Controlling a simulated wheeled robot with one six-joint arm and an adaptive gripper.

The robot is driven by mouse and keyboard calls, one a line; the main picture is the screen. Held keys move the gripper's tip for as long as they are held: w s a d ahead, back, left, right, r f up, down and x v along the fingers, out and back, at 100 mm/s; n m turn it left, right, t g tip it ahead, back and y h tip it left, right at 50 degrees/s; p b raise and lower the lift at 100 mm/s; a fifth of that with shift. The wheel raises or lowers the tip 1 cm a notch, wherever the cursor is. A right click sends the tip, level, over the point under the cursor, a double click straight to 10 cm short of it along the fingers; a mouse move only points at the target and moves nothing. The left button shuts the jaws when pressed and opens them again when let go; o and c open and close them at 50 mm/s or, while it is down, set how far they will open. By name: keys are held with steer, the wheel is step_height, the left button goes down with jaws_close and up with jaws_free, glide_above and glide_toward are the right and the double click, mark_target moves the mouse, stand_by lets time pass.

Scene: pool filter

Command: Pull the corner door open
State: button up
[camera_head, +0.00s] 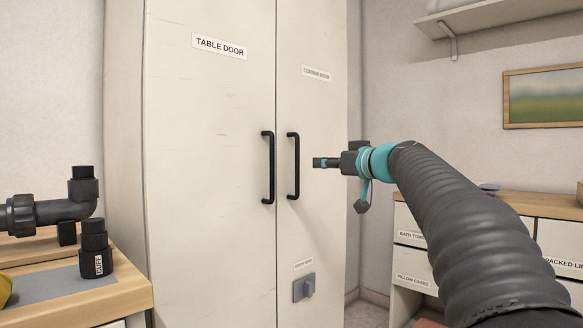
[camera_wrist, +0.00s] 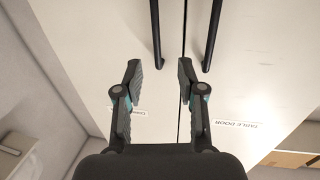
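The corner door (camera_head: 318,120) is the narrow right-hand door of the white cabinet, with a "CORNER DOOR" label, and stands shut. Its black vertical bar handle (camera_head: 293,165) is near its left edge. In the wrist view the corner door (camera_wrist: 95,50) is on the left and its handle (camera_wrist: 155,35) is at the top. My gripper (camera_head: 318,162) points at the door from the right, in front of it and just right of the handle. In the wrist view the gripper (camera_wrist: 159,70) has its two fingers apart with nothing between them. The handle's end lies beyond the fingertips, apart from them.
The table door (camera_head: 210,150) with its own black handle (camera_head: 268,167) is shut beside it. A drawer unit (camera_head: 410,260) stands at right, and a bench with black pipe fittings (camera_head: 60,212) at left.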

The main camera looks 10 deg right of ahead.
steer(key=p+x, duration=0.1)
steer(key=x, duration=0.3)
steer(key=p+x, duration=0.2)
steer(key=x, duration=0.3)
steer(key=r+p+x, duration=0.1)
steer(key=x, duration=0.4)
steer(key=shift+w+d+p, duration=0.2)
steer(key=shift+d+p, duration=0.1)
steer(key=shift+p, duration=0.1)
steer(key=shift+r, duration=0.1)
jaws_close()
